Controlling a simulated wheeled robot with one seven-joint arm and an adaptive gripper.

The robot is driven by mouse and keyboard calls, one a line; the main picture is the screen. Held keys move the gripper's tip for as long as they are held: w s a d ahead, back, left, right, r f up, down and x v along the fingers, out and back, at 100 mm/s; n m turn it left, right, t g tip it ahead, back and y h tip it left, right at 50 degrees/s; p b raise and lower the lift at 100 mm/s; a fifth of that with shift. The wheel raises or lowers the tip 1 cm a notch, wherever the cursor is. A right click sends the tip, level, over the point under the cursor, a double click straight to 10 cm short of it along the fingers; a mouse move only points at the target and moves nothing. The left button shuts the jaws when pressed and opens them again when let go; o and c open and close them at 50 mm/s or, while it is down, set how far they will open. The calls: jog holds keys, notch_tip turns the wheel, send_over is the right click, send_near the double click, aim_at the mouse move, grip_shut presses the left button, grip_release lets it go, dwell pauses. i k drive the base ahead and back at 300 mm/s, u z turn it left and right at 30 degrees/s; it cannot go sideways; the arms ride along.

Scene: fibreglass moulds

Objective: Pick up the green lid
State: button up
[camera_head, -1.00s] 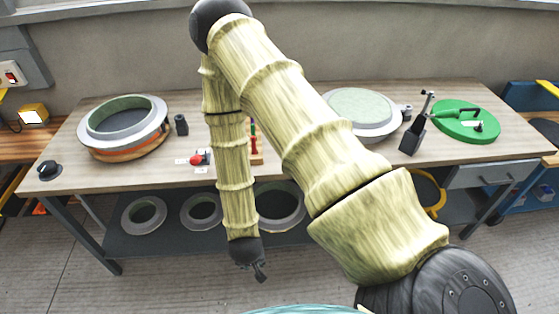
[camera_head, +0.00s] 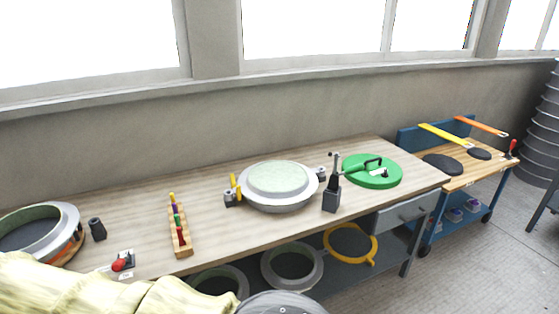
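The green lid (camera_head: 358,173) is a flat round disc with a dark handle. It lies on the workbench (camera_head: 140,195) towards its right end, with a small black-and-white piece on its surface. A dark box-shaped holder with upright tools (camera_head: 332,196) stands just left of it. Part of my pale, bamboo-textured arm shows at the bottom left, well away from the lid. My gripper is outside the picture.
A round mould with a pale green top (camera_head: 278,179) sits mid-bench. A wooden peg rack (camera_head: 182,240), a red-knobbed device (camera_head: 121,263) and another ring mould (camera_head: 62,217) are further left. A blue trolley (camera_head: 483,163) stands to the right.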

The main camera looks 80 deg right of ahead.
aim_at(369, 178)
jog(key=u, duration=0.25)
jog(key=i, duration=2.85)
jog(key=z, duration=4.6)
jog(key=i, duration=1.65)
jog(key=u, duration=0.05)
